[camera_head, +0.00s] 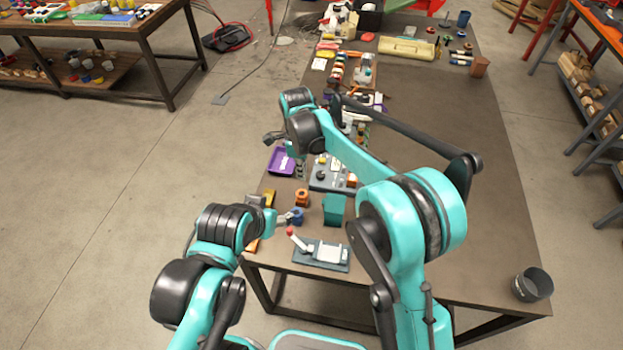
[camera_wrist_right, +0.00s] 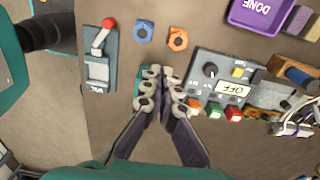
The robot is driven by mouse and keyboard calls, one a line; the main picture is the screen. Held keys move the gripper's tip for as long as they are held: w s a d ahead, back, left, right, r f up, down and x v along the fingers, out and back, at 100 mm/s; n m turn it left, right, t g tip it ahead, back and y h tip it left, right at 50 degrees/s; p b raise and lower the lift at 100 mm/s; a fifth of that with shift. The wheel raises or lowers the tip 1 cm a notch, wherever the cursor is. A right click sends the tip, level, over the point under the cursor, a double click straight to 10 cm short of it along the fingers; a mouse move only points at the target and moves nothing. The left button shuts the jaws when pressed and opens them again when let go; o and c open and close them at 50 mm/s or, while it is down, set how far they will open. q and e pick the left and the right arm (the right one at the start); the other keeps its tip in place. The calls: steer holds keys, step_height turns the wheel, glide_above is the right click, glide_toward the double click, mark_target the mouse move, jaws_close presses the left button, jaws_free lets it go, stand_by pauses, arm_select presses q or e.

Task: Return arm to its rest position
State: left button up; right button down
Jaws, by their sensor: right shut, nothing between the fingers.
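My right gripper (camera_head: 274,138) points left, high over the table's left side in the head view. In the right wrist view its fingers (camera_wrist_right: 163,82) are together with nothing between them. Below them lies a teal block (camera_wrist_right: 144,78), which also shows in the head view (camera_head: 334,210). My left gripper (camera_head: 286,217) is small at the end of the lower-left arm and overlaps the blue nut (camera_head: 298,215) in the picture. Its jaw opening is unclear.
A red-handled lever unit (camera_head: 320,255), an orange nut (camera_head: 302,197), an OFF panel (camera_wrist_right: 222,82) and a purple DONE tray (camera_head: 281,161) lie on the bench. A dark cup (camera_head: 533,285) stands at the near right corner. The bench's right side (camera_head: 450,110) is mostly clear.

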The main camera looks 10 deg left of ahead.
steer(key=shift+a+r, duration=1)
steer(key=shift+a, duration=0.1)
steer(key=s+d+r+n+t+y+b, duration=0.1)
steer(key=s+d+r+n+t+b, duration=0.25)
steer(key=d, duration=0.75)
steer(key=s+d+r+n+b, duration=0.1)
steer(key=s+d+r+n, duration=0.4)
steer(key=d, duration=0.6)
steer(key=s+d+f+n+t+b, duration=0.3)
steer(key=s+d+f+n, duration=0.6)
steer(key=s+d, duration=0.3)
steer(key=shift+d+f+h, duration=0.2)
steer(key=shift+d+h, duration=0.2)
steer(key=shift+d, duration=0.2)
steer(key=shift+n+t, duration=0.25)
